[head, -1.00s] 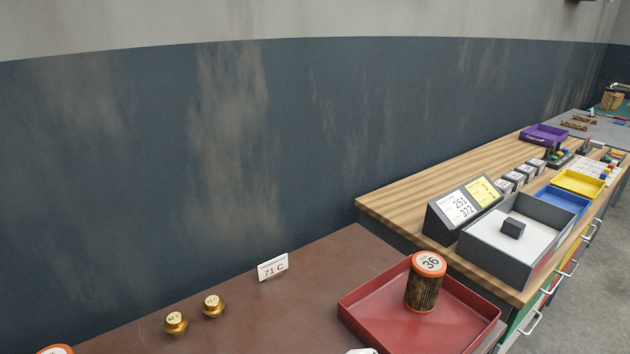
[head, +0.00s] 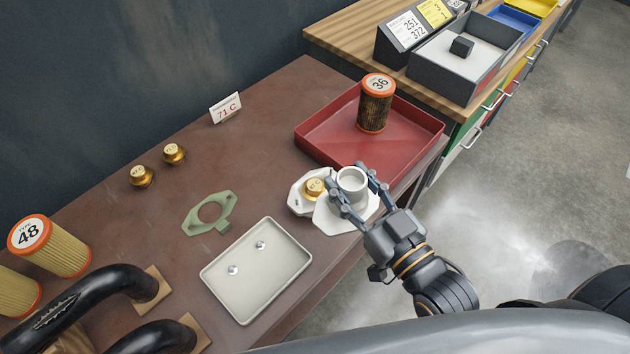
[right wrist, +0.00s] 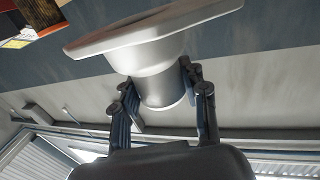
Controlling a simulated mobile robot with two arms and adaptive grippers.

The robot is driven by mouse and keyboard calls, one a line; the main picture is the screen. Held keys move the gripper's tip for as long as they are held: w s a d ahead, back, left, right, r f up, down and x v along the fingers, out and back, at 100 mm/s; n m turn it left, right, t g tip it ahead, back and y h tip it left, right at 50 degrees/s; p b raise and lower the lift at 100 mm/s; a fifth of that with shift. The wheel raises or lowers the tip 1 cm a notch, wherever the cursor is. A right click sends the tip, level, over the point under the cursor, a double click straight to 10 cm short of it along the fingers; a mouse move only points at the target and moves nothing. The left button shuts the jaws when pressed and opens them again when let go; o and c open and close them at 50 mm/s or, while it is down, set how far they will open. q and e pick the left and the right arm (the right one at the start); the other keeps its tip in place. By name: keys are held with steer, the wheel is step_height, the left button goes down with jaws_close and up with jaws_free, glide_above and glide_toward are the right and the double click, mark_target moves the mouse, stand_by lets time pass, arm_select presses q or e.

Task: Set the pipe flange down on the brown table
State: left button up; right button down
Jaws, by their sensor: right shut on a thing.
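The pipe flange is a light grey round neck (head: 352,186) on a wider flat plate (head: 333,217). My right gripper (head: 357,192) is shut on its neck, with the neck's opening upward and the plate below. It is over the front part of the brown table (head: 262,158), near the front edge. I cannot tell whether the plate touches the table. In the right wrist view, the neck (right wrist: 160,88) is between the fingers and the plate (right wrist: 150,28) spreads beyond them. My left gripper is not in view.
Close beside the flange are a white piece with a gold cap (head: 314,187) and a red tray (head: 400,140) with a filter (head: 376,103). A cream tray (head: 290,280) and a green gasket (head: 226,215) lie leftward. Gold caps (head: 142,176) stand behind. Mid-table is clear.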

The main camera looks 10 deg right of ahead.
steer(key=w+b, duration=0.1)
steer(key=w+f+b, duration=0.1)
steer(key=w, duration=0.1)
steer(key=w+a+f+b, duration=0.1)
steer(key=shift+w+a+f, duration=0.1)
steer(key=shift+w, duration=0.3)
steer(key=w+f, duration=0.2)
steer(key=w+a+f, duration=0.1)
steer(key=w+f, duration=0.1)
steer(key=w+a+f+p, duration=0.1)
steer(key=w+f, duration=0.1)
steer(key=w, duration=0.1)
steer(key=shift+f, duration=0.1)
steer(key=f+p, duration=0.1)
steer(key=f, duration=0.2)
steer(key=shift+w+f+p, duration=0.15)
steer(key=shift+w+p, duration=0.2)
steer(key=shift+w, duration=0.05)
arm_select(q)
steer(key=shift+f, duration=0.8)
arm_select(e)
steer(key=shift+s+f, duration=0.1)
steer(key=shift+f, duration=0.05)
steer(key=shift+f, duration=0.1)
